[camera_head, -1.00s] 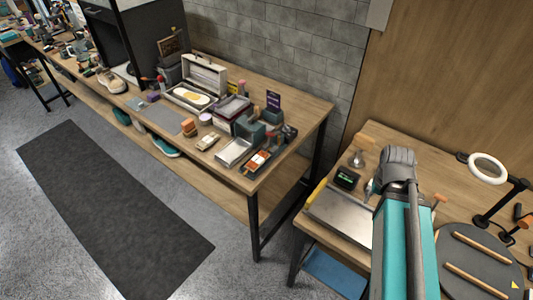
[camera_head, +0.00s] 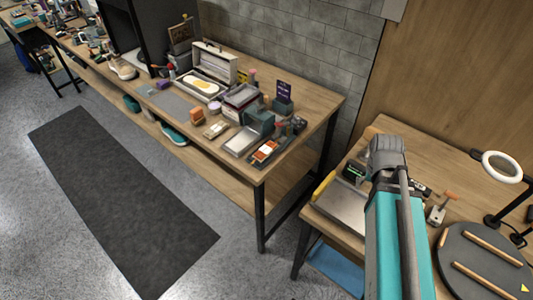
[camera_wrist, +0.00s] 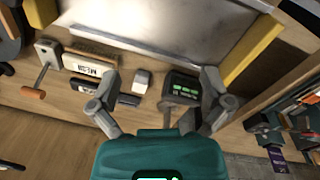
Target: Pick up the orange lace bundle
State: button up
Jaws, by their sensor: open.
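A small orange item (camera_head: 196,116) sits near the front edge of the long wooden bench in the head view. It may be the orange lace bundle, but it is too small to be sure. Another orange and white item (camera_head: 265,151) lies in a dark tray at the bench's right end. My gripper (camera_wrist: 160,88) is open and empty in the wrist view, above the right-hand worktable. No lace bundle shows between its fingers. In the head view my own arm hides the gripper.
Below my gripper are a metal tray (camera_wrist: 165,32), a yellow bar (camera_wrist: 252,50), a green-lit device (camera_wrist: 181,88) and a clamp with an orange handle (camera_wrist: 45,70). A ring lamp (camera_head: 502,167) and a round dark plate (camera_head: 460,278) stand right. Floor around the dark mat (camera_head: 125,200) is clear.

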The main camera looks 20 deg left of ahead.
jog(key=w+a+f+m+t+h+b, duration=0.1)
jog(key=w+a+f+h+b, duration=0.15)
jog(key=a, duration=0.25)
jog(key=w+a+f+t+h+b, duration=0.1)
jog(key=w+a+f+b, duration=0.2)
jog(key=a+b, duration=0.15)
jog(key=m+t+b, duration=0.3)
jog(key=t+b, duration=0.7)
jog(key=b, duration=0.3)
send_near(258, 156)
jog(key=s+a, duration=0.1)
jog(key=s, duration=0.1)
jog(key=shift+s+r+h, duration=0.2)
jog(key=shift+r+h, duration=0.05)
jog(key=shift+r, duration=0.1)
jog(key=shift+w+f, duration=0.1)
jog(key=b+x, duration=0.3)
jog(key=x, duration=0.4)
jog(key=shift+w, duration=0.1)
jog(key=shift+w+d+f+b, duration=0.2)
jog(key=shift+w+b, duration=0.1)
jog(key=shift+w, duration=0.25)
